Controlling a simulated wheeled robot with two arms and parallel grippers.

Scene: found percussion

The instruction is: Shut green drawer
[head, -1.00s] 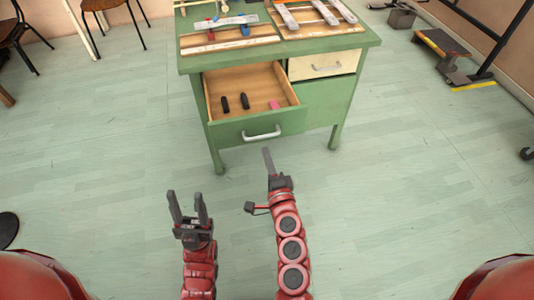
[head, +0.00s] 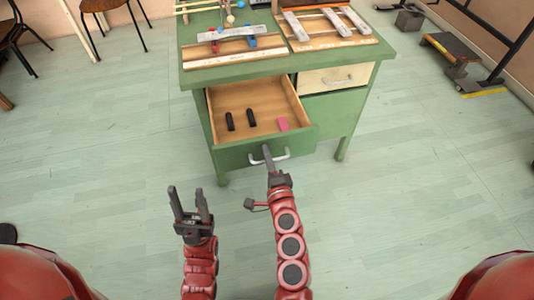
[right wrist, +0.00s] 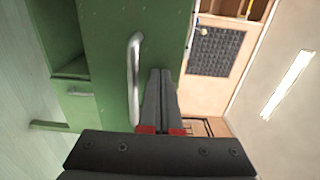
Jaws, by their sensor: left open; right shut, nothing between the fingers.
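The green drawer (head: 233,157) is pulled out of the green desk and its inside shows in the head view. Two black objects (head: 240,120) and a pink block (head: 282,124) lie in it. A silver handle (head: 284,156) is on its front; the handle also shows in the right wrist view (right wrist: 134,78). My right gripper (head: 267,150) is shut and empty, its fingertips at the drawer front beside the handle; whether they touch cannot be told. My left gripper (head: 187,190) is open and empty, above the floor to the left, apart from the desk.
The green desk (head: 335,112) has a closed cream drawer (head: 333,79) to the right. Wooden bar instruments (head: 235,50) lie on its top. Chairs (head: 105,8) stand back left, and a low step (head: 450,48) stands at right.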

